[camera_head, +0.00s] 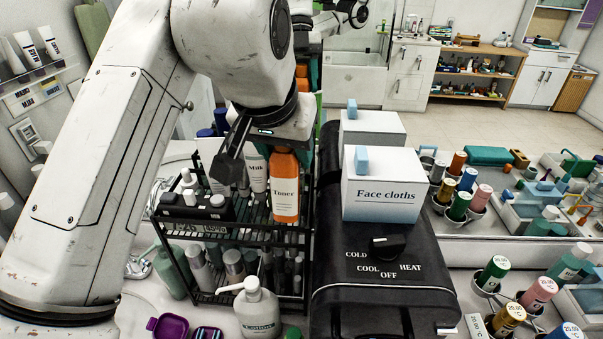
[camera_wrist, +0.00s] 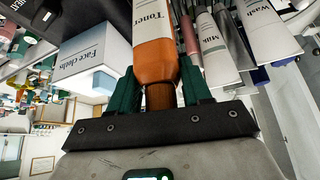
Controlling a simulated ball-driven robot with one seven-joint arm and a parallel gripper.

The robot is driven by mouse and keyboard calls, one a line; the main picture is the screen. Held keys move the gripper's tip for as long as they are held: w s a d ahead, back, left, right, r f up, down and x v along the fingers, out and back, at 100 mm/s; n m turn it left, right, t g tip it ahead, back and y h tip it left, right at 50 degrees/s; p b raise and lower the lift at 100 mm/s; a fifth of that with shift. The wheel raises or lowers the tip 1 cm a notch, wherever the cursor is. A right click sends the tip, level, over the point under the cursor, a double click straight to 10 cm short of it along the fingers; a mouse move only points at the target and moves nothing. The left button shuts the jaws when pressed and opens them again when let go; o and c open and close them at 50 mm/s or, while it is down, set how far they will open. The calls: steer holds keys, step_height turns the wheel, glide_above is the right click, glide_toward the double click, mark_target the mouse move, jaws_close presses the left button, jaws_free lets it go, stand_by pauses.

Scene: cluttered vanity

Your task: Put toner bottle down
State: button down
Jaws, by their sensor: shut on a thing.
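The toner bottle (camera_head: 285,200) is orange with a white "Toner" label and looks upright. It is at the right end of the upper tier of a black wire rack (camera_head: 232,236). I cannot tell whether its base touches the tier. My gripper (camera_head: 284,146) is above the bottle, pointing down, and mostly hidden by my arm in the head view. In the wrist view the green fingers of my gripper (camera_wrist: 160,95) are shut on the narrow neck of the toner bottle (camera_wrist: 155,60), one on each side.
A Milk tube (camera_head: 257,171) stands close left of the bottle, with other tubes (camera_wrist: 222,45) beside it. A black heater box (camera_head: 385,280) with a dial is close right, bearing a Face cloths box (camera_head: 385,198). A lotion pump bottle (camera_head: 257,310) stands before the rack.

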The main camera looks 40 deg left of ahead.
mark_target(292, 170)
steer(key=shift+w+b+x, duration=0.2)
steer(key=shift+b+x, duration=0.2)
steer(key=shift+x, duration=1.05)
step_height(292, 170, down, 3)
steer(key=b, duration=0.3)
steer(key=shift+w+a, duration=0.1)
steer(key=shift+w, duration=0.05)
steer(key=shift+f, duration=0.15)
steer(key=shift+c, duration=2.4)
jaws_free()
steer(key=shift+r, duration=0.4)
steer(key=p+v, duration=0.6)
steer(key=v, duration=0.5)
steer(key=shift+s, duration=0.2)
